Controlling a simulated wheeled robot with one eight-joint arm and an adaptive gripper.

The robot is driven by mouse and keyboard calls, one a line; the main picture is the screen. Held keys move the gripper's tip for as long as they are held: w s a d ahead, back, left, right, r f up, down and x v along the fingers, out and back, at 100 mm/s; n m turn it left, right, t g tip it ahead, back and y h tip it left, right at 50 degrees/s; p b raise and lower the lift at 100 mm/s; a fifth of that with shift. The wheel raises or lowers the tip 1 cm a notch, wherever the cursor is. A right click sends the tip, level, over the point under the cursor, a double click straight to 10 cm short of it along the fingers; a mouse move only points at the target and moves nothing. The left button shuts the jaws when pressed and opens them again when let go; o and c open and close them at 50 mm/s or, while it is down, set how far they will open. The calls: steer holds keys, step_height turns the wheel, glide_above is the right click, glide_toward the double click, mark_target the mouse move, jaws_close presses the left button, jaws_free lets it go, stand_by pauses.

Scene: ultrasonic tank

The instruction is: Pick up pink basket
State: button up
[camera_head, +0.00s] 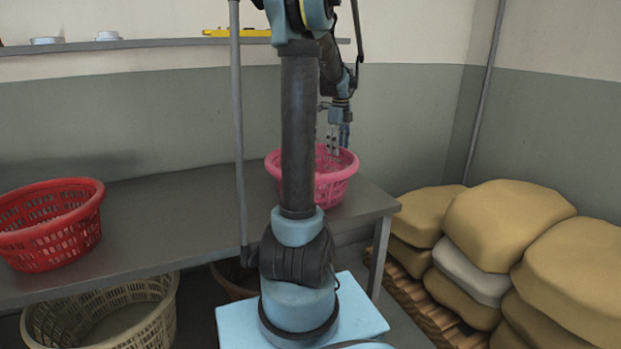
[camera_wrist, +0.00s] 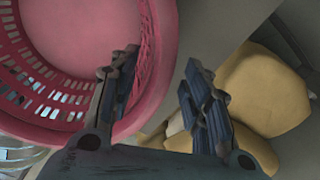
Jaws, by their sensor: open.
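The pink basket (camera_head: 334,184) stands upright on the grey table near its right end, partly hidden behind my arm in the head view. It is a round plastic basket with slotted walls. My gripper (camera_head: 334,145) is above the basket's right part, pointing down at its rim. In the wrist view the pink basket (camera_wrist: 85,65) fills the upper left. My gripper (camera_wrist: 160,85) is open there, with one finger over the inner side of the basket wall and the other outside the rim. I cannot tell whether either finger touches the wall.
A red basket (camera_head: 50,232) stands on the table (camera_head: 160,215) at the left. A cream basket (camera_head: 110,315) is below the table. Stacked tan sacks (camera_head: 505,225) lie on a wooden pallet (camera_head: 415,305) at the right. A shelf (camera_head: 130,44) runs along the wall.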

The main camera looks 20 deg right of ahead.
jaws_close()
steer(key=shift+r, duration=0.1)
stand_by(0.4)
